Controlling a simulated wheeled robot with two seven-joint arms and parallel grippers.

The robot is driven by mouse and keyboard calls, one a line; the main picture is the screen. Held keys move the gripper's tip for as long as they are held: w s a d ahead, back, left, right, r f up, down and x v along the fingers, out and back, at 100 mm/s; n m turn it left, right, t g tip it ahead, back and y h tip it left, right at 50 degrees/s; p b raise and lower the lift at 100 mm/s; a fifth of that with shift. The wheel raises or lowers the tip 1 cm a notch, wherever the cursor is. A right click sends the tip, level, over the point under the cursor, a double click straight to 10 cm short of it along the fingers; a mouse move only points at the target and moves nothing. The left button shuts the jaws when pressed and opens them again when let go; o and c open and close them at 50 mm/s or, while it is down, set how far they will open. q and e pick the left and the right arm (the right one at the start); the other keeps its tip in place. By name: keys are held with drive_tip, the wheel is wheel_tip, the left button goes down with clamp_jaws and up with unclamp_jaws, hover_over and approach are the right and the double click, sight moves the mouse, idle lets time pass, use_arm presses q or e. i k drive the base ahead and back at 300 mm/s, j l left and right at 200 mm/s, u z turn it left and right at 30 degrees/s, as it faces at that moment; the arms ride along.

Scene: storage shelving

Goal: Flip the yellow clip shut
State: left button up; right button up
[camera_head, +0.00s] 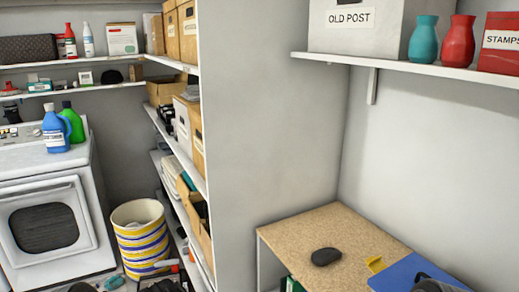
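The yellow clip (376,264) is small and shows in the head view at the lower right, above the tan tabletop. It sits at the left edge of a flat blue thing (408,271), perhaps a case, and appears to stick out from it. Whether the clip is hinged to it is too small to tell. The blue thing runs out of the bottom of the picture. A dark grey rounded shape (437,286) lies over its front part, cut off by the edge; I cannot tell what it is. Neither of my grippers can be made out.
A black oval object (325,256) lies left of the clip on the tan table (300,232). A shelf (440,70) with an OLD POST box (350,25) and vases hangs above. A white partition (262,110) stands left. The table's back left is clear.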

sight(375, 264)
drive_tip(key=i+z, duration=0.1)
drive_tip(key=z, duration=0.3)
drive_tip(key=j+z, duration=0.15)
drive_tip(key=z, duration=0.2)
drive_tip(key=i+j+z, duration=0.1)
drive_tip(key=z, duration=0.3)
drive_tip(key=j+z, duration=0.1)
drive_tip(key=z, duration=0.25)
drive_tip(key=i+j+z, duration=0.1)
drive_tip(key=j+z, duration=0.2)
drive_tip(key=j, duration=0.45)
drive_tip(key=j+z, duration=0.3)
drive_tip(key=j, duration=0.45)
